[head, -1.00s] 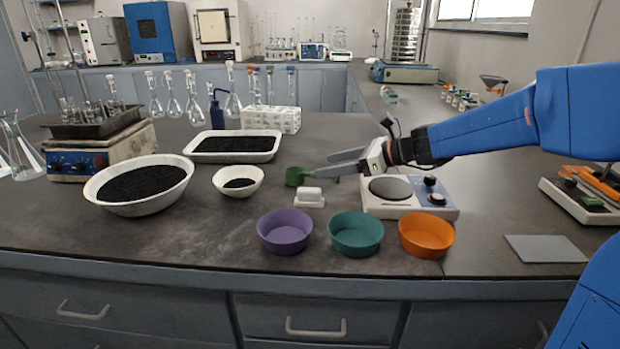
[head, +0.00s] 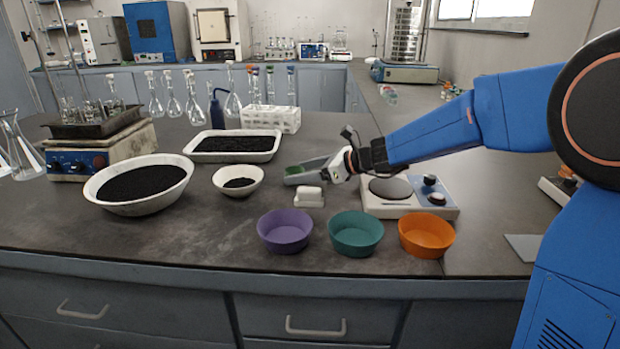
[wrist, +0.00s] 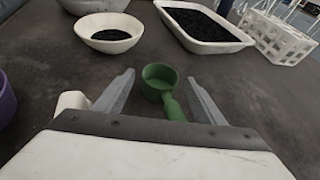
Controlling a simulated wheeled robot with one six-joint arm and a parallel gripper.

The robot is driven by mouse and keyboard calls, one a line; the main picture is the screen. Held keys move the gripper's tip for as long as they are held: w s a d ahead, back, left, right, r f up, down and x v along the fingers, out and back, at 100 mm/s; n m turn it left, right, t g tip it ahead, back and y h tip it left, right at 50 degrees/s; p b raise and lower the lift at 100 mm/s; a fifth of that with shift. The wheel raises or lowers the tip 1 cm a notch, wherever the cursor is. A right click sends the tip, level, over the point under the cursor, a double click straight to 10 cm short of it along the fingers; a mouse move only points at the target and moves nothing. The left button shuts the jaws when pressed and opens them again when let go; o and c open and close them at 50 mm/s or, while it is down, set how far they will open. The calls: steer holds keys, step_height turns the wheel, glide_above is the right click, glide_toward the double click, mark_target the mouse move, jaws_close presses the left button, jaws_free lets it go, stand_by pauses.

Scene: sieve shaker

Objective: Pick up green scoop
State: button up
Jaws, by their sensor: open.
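The green scoop (wrist: 160,80) lies on the dark bench top, its cup turned up and its handle (wrist: 173,108) pointing back towards my gripper. My gripper (wrist: 160,98) is open, with one finger on each side of the scoop and a gap to both. In the head view the gripper (head: 305,172) reaches in from the right, low over the bench. There the scoop (head: 294,170) is mostly hidden behind the fingers, with only a bit of green showing.
A small white block-like holder (head: 309,197) stands close in front of the gripper. A small bowl of black grains (head: 239,181) and a white tray (head: 235,156) lie beyond. Purple (head: 285,231), teal (head: 356,234) and orange (head: 427,236) bowls stand in front; a balance (head: 410,196) is at right.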

steer(key=shift+c, duration=0.4)
steer(key=c, duration=1.1)
step_height(320, 180, up, 10)
steer(key=shift+o, duration=0.8)
